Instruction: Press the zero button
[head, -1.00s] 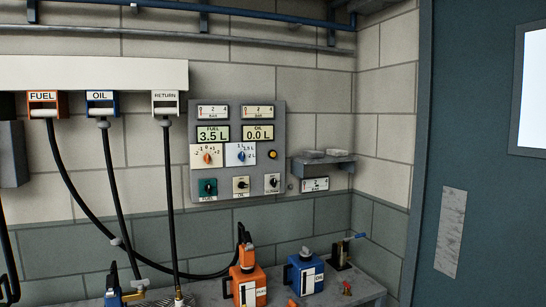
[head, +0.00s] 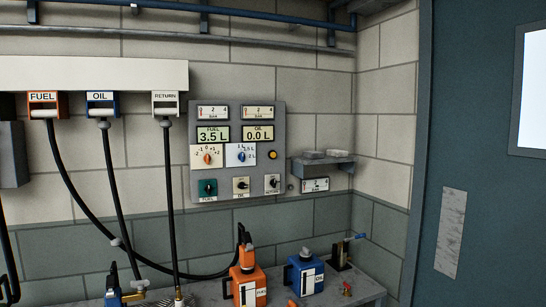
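A grey control panel (head: 235,107) is fixed to the block wall in the middle of the head view. A round amber button (head: 273,155) sits at its right side, below the oil display (head: 258,133), which reads 0.0 L. No zero label can be read on it, so I cannot tell for certain that it is the zero button. The fuel display (head: 212,134) reads 3.5 L. My gripper is not in view, and nothing touches the button.
Below the displays are an orange dial (head: 207,156), a blue dial (head: 241,154) and a row of knobs. An orange fuel can (head: 247,285) and a blue can (head: 305,273) stand on the bench below. A small shelf (head: 322,163) juts out right of the panel. Hoses hang at left.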

